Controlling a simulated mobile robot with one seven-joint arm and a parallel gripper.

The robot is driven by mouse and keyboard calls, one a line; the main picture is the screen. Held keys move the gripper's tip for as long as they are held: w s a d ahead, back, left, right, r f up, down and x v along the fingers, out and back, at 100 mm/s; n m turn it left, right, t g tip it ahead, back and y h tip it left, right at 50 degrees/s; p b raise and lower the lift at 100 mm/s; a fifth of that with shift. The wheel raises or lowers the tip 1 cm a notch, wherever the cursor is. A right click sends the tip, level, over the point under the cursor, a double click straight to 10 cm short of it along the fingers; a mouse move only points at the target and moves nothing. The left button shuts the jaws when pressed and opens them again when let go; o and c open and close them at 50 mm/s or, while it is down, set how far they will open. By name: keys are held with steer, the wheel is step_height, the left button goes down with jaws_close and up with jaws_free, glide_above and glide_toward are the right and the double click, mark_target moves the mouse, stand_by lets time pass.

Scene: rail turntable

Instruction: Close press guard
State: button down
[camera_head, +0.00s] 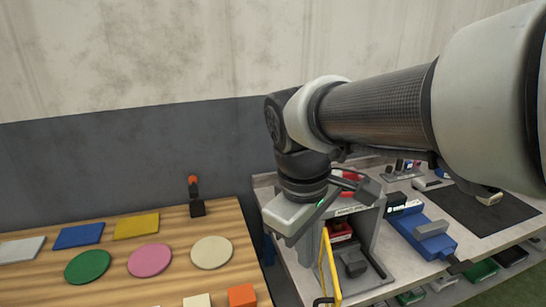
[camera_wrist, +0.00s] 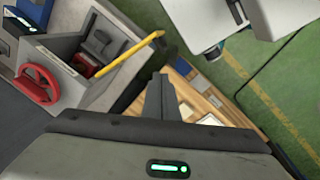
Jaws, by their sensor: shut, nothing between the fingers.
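The press (camera_head: 372,262) is a grey housing on the bench with its front open. A red part (camera_head: 340,232) and a dark block (camera_head: 355,264) show inside. Its yellow guard bar (camera_head: 330,268) stands along the left of the opening and leaves the inside uncovered. In the wrist view the guard bar (camera_wrist: 118,58) slants out from the press (camera_wrist: 70,50), and a red handwheel (camera_wrist: 37,84) shows on its side.
A wooden table (camera_head: 225,272) at left holds coloured plates, discs and blocks. A small post with an orange top (camera_head: 195,195) stands at its back. A blue vise-like device (camera_head: 425,238) and a dark mat (camera_head: 490,212) lie right of the press. Green floor (camera_wrist: 240,70) is open.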

steer(key=w+a+f+n+g+h+b, duration=0.1)
steer(key=w+a+f+n+g+b, duration=0.1)
steer(key=a+f+n, duration=0.3)
steer(key=s+d+f+n, duration=0.1)
steer(key=d+f, duration=0.4)
steer(key=f, duration=0.5)
steer(key=shift+s+d+f+h+b, duration=0.2)
steer(key=shift+f+h+b, duration=0.1)
steer(key=shift+b, duration=0.15)
steer(key=shift+s+d, duration=0.1)
